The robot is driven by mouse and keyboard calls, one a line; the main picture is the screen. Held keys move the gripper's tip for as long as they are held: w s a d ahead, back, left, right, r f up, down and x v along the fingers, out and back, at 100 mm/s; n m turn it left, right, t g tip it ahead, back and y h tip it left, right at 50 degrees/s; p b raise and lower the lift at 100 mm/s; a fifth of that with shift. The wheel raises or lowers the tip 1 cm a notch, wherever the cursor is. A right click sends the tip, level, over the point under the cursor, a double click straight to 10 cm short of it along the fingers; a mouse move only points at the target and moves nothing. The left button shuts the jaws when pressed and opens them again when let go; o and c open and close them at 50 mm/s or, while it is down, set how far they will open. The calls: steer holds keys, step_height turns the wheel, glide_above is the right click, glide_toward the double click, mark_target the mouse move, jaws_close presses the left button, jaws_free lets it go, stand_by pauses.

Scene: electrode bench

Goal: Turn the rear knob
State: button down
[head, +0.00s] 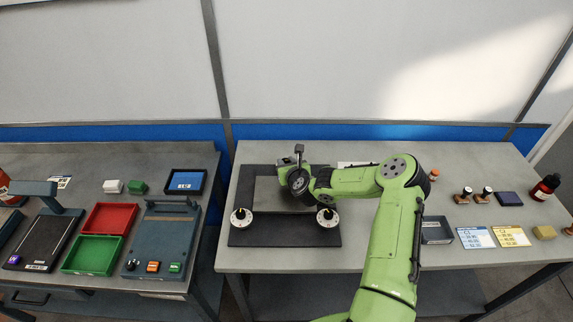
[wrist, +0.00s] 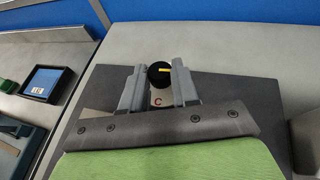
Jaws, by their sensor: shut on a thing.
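The rear knob (wrist: 160,74) is a round black knob with a yellow pointer line. It stands over a pale plate marked with a red C. My gripper (wrist: 160,80) has its two grey fingers on either side of the knob and is shut on it. In the wrist view the yellow line points right. In the head view my gripper is over the rear of the dark panel (head: 262,237), and my wrist hides the rear knob. Two front knobs, the left one (head: 241,217) and the right one (head: 327,216), sit on white discs on the panel's front part.
My arm spans the right part of the bench (head: 390,260). To its right are a grey tray (head: 437,230), cards, stamps and a dark red bottle (head: 546,187). A second bench at left holds a red tray (head: 109,217), a green tray (head: 93,255) and a blue-screened display (head: 186,181).

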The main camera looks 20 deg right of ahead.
steer(key=n+y+b, duration=0.2)
steer(key=shift+d+f+y, duration=0.2)
steer(key=shift+d+y, duration=0.1)
steer(key=shift+y, duration=0.1)
steer(key=n+y, duration=0.3)
steer(key=shift+w+d+r+g+b, duration=0.1)
steer(key=shift+d+r+g+b, duration=0.05)
steer(key=shift+d+g+b, duration=0.15)
steer(key=n+g+y+b, duration=0.1)
steer(key=n+y, duration=0.1)
steer(key=y, duration=0.1)
steer(key=shift+w+d+n, duration=0.1)
steer(key=shift+w+n, duration=0.05)
steer(key=shift+n, duration=0.25)
steer(key=n+g+y+b, duration=0.2)
steer(key=n, duration=0.1)
steer(key=shift+w+d+g+y, duration=0.1)
steer(key=shift+w+g+y, duration=0.05)
steer(key=shift+g+y, duration=0.2)
steer(key=shift+w+n+g+y+b, duration=0.15)
steer(key=shift+n+g+y+b, duration=0.2)
steer(key=shift+n+g+b, duration=0.6)
steer(key=shift+b, duration=0.8)
steer(key=shift+d+r+n+y+b, duration=0.1)
steer(key=shift+n+y+b, duration=0.2)
steer(key=shift+y, duration=0.2)
steer(key=c, duration=0.8)
jaws_free()
steer(key=shift+c, duration=0.2)
